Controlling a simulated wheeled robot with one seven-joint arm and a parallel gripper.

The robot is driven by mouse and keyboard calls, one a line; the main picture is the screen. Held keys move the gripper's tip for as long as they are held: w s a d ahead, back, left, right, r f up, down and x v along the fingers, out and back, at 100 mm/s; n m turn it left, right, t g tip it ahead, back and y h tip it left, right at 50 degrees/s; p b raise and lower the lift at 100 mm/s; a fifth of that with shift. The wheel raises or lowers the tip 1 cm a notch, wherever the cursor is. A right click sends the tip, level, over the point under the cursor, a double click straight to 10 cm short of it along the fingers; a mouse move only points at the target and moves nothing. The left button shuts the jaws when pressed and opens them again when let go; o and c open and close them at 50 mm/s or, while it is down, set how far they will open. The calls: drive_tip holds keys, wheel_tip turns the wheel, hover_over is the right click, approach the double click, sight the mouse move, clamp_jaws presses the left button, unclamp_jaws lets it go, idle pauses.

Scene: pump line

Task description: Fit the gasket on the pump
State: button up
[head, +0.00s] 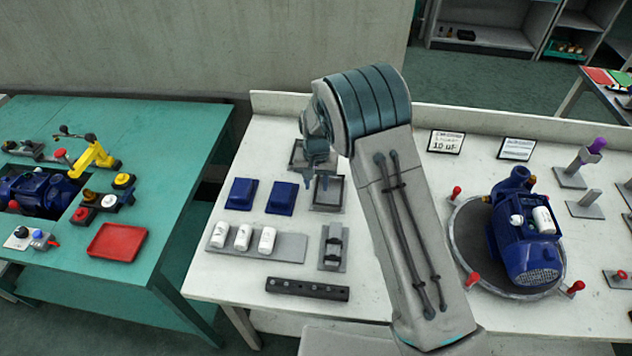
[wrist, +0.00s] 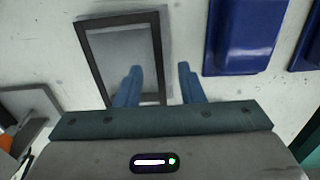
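Two flat dark rectangular frames, which look like gaskets, lie on the white bench; the nearer frame (head: 327,207) and the farther frame (head: 298,163) are partly hidden by my arm. In the wrist view one dark frame (wrist: 92,58) lies on a grey plate. My gripper (head: 316,178) is above the frames, pointing down. In the wrist view my gripper (wrist: 160,84) is open, with the frame's right side showing between its fingers; I see no grip on it. The blue pump (head: 527,257) stands on a round dark turntable to the right.
Two blue covers (head: 241,194) lie left of the frames. Several white cylinders (head: 243,237) stand on a grey plate, with a black bar (head: 307,289) in front. Red knobs (head: 473,279) ring the turntable. A green table (head: 150,130) with a red tray (head: 117,242) stands left.

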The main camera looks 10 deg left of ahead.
clamp_jaws()
drive_tip(key=shift+r+p, duration=1.25)
drive_tip(key=shift+r, duration=1.25)
